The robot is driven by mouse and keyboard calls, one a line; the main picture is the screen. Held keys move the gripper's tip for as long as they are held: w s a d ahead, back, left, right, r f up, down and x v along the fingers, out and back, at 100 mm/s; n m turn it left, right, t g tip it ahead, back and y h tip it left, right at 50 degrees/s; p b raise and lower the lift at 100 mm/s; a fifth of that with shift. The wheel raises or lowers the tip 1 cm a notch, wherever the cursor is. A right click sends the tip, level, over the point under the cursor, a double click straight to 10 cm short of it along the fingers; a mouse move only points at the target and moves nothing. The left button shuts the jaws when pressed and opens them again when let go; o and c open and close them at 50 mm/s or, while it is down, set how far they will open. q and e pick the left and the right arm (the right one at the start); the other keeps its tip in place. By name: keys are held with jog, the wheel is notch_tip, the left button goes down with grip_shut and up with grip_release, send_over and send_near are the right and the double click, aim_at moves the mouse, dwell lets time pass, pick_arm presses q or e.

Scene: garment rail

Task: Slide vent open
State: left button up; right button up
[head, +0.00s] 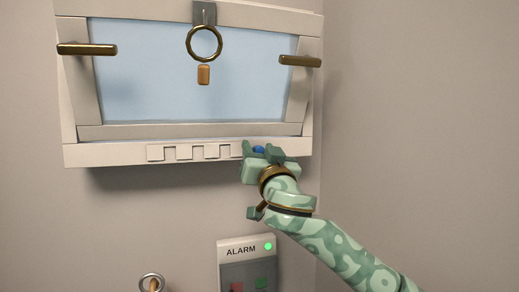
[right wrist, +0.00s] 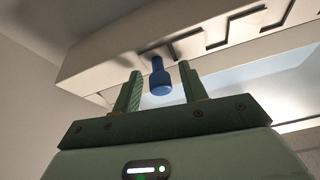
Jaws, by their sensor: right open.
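The vent strip (head: 110,155) runs along the bottom of the window frame, with several square slots (head: 197,152) in its face. A blue knob (head: 258,149) sticks out of the strip near its right end. My right gripper (head: 264,153) is at the knob. In the right wrist view the blue knob (right wrist: 160,82) stands between the two green fingers of the open gripper (right wrist: 160,84). A gap shows on each side of the knob there. Dark slot outlines (right wrist: 235,32) show on the strip to the right of it. My left gripper is not in view.
Above is the window pane (head: 190,80) with brass handles at left (head: 87,49) and right (head: 300,61). A brass ring (head: 204,43) hangs at the top middle. An alarm panel (head: 246,262) with a lit green lamp is below. The right side wall (head: 420,120) is bare.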

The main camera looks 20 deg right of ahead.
grip_shut()
jog(key=shift+d+b, duration=0.3)
jog(key=shift+d, duration=0.15)
jog(key=shift+d+r, duration=0.1)
jog(key=shift+d, duration=1.1)
jog(key=shift+c, duration=0.9)
grip_release()
jog(key=shift+o, duration=0.9)
jog(key=shift+d, duration=0.25)
jog(key=shift+a+b, duration=0.1)
jog(key=shift+b, duration=0.2)
